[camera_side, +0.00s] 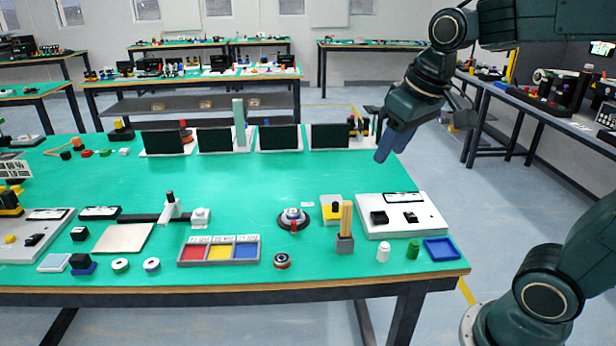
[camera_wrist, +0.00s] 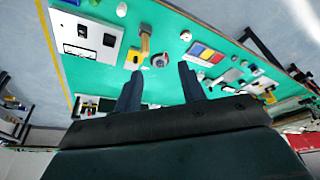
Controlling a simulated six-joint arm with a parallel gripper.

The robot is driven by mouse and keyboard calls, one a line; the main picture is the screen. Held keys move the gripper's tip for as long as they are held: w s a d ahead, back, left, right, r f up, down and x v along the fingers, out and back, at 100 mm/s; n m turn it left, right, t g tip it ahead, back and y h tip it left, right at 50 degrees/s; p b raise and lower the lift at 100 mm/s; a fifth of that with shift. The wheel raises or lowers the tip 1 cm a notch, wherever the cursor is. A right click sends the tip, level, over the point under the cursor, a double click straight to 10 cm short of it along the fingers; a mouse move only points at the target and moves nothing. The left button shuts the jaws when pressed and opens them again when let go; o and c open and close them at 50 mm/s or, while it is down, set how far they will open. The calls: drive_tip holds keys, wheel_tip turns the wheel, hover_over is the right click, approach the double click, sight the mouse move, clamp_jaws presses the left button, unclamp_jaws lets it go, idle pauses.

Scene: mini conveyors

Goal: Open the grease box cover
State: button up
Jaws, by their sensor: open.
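No label marks the grease box, so I cannot tell for sure which object it is. A round dark dish with a silver top and a red part (camera_side: 294,219) sits near the front middle of the green table; it also shows in the wrist view (camera_wrist: 160,60). A yellow box with a black piece on it (camera_side: 331,207) stands right of the dish, also in the wrist view (camera_wrist: 130,61). My gripper (camera_side: 390,155) is open and empty, high over the table's back right, apart from both. In the wrist view its two fingers (camera_wrist: 160,72) are spread.
A white panel with black parts (camera_side: 428,222) lies to the right. A tray with red, yellow and blue sections (camera_side: 218,263) is left. Upright black panels (camera_side: 278,138) line the back. The green middle is clear.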

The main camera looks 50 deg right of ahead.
drive_tip(key=w+d+f+g, duration=0.1)
drive_tip(key=w+d, duration=0.2)
drive_tip(key=w, duration=0.4)
drive_tip(key=m+g, duration=0.3)
hover_over(336, 204)
wheel_tip(336, 204, down, 16)
drive_tip(key=shift+f, duration=0.15)
wheel_tip(336, 204, down, 14)
drive_tip(key=shift+r, duration=0.25)
clamp_jaws()
